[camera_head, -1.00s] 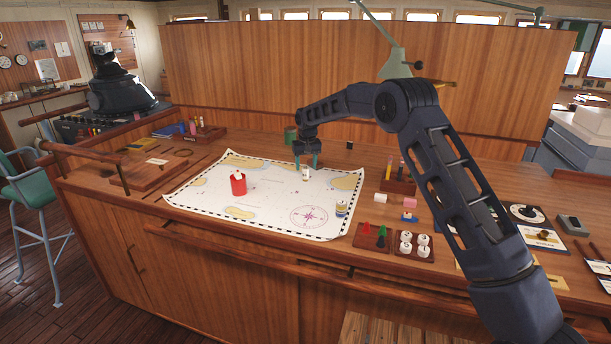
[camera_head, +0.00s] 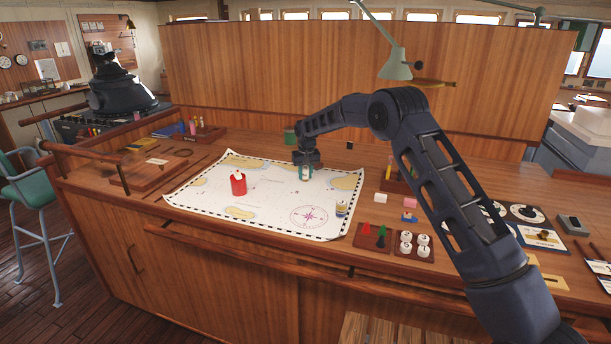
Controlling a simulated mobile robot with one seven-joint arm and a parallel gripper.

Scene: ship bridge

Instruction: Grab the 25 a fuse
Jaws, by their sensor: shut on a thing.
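My gripper (camera_head: 305,173) is lowered over the far part of the chart, its fingers pointing down. It is shut on a small white cylinder (camera_head: 305,174), which looks like a fuse; its label is too small to read and the fingers partly hide it. A second small cylinder (camera_head: 341,208), pale with yellow and dark bands, stands apart near the chart's right edge.
The chart (camera_head: 265,215) lies on the wooden counter. At right are a tray of white round pieces (camera_head: 423,252), red and green pieces (camera_head: 381,234) and small blocks (camera_head: 410,203). A green mug (camera_head: 290,135) stands behind.

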